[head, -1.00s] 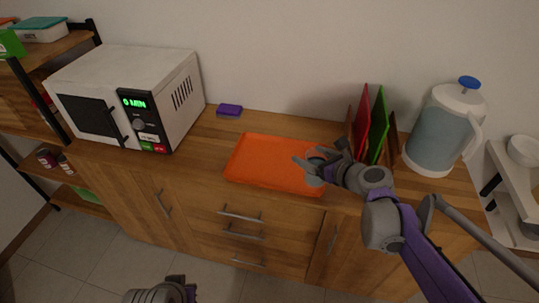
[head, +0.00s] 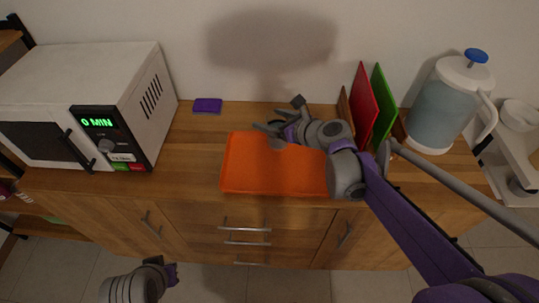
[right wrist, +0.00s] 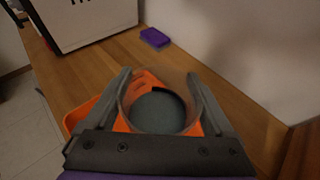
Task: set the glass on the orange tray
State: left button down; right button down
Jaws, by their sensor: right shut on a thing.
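The orange tray (head: 270,178) lies flat on the wooden counter, and its edge shows in the right wrist view (right wrist: 80,115). My right gripper (head: 270,132) is over the back part of the tray. In the right wrist view its fingers (right wrist: 164,98) are shut around a clear round glass (right wrist: 158,112) with a grey-looking bottom. The glass is upright between the fingers, over orange. I cannot tell whether its base touches the tray. In the head view the glass is mostly hidden by the gripper. My left gripper (head: 165,270) is low in front of the cabinet, its jaws unclear.
A microwave (head: 85,100) stands left of the tray, with a purple block (head: 207,105) behind. Red (head: 365,98) and green (head: 382,100) boards stand at the right, beside a water jug (head: 445,110). Counter between microwave and tray is clear.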

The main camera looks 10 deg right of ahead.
notch_tip(320, 180, down, 5)
jog(key=shift+s+d+f+b, duration=0.1)
jog(key=shift+b, duration=0.25)
jog(key=shift+f+b, duration=0.3)
jog(key=shift+f, duration=2)
jog(key=shift+f, duration=0.2)
grip_release()
jog(key=shift+r, duration=0.1)
